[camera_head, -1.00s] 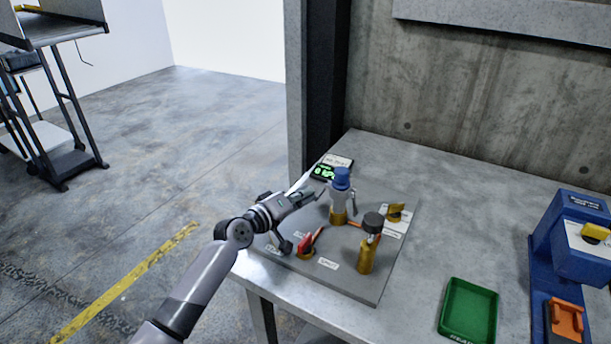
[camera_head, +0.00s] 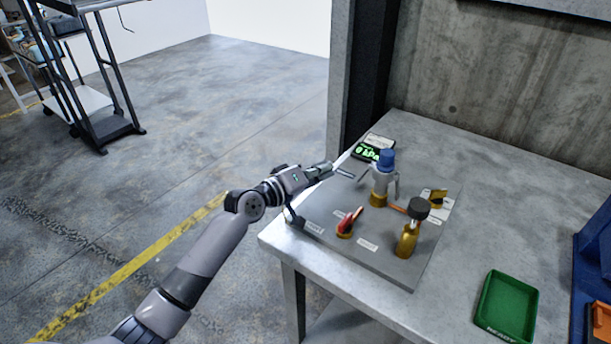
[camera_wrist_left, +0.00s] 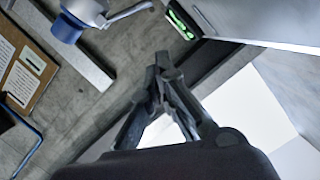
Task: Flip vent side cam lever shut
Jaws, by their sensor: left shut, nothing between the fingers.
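A grey cam-lever coupling (camera_head: 380,184) with a blue cap (camera_head: 387,158) stands on a brass base on the grey panel. One lever (camera_head: 363,175) sticks out from its left side. The other lever (camera_head: 396,188) hangs down close to its right side. My left gripper (camera_head: 333,170) is shut and empty, left of the coupling and apart from the lever. In the left wrist view the shut fingertips (camera_wrist_left: 162,62) point up, below and right of the blue cap (camera_wrist_left: 67,29). A lever (camera_wrist_left: 130,12) sticks out rightward there. My right gripper is out of view.
A display with green digits (camera_head: 367,152) sits behind the coupling. A green tray (camera_head: 507,306) lies right. The bench behind the panel is clear.

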